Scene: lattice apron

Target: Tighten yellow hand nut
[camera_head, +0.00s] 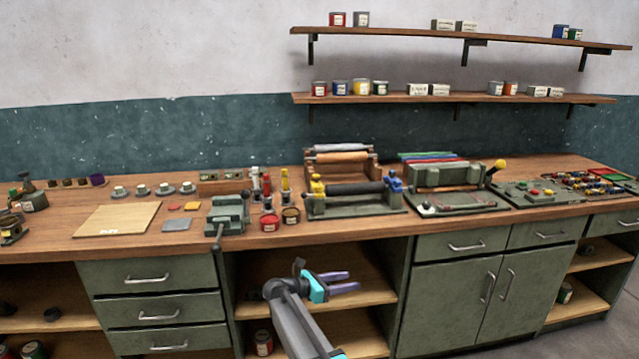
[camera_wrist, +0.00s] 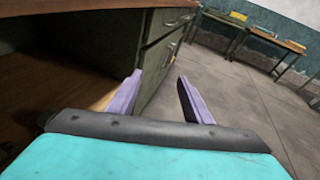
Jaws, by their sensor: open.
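A yellow hand nut (camera_head: 317,187) shows at the left end of a roller device (camera_head: 355,206) on the workbench, in the head view. A blue one (camera_head: 395,181) sits at the device's right end, and a dark roller (camera_head: 356,188) lies between them. The nut is too small to tell how tight it is. My gripper (camera_head: 344,281) is open and empty, in front of the bench's open shelf and below the bench top. In the wrist view, its two purple fingers (camera_wrist: 158,95) stand apart with nothing between them. The nut is not in the wrist view.
The bench top (camera_head: 160,235) runs above and behind my gripper. Open floor (camera_wrist: 235,105) shows in the wrist view.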

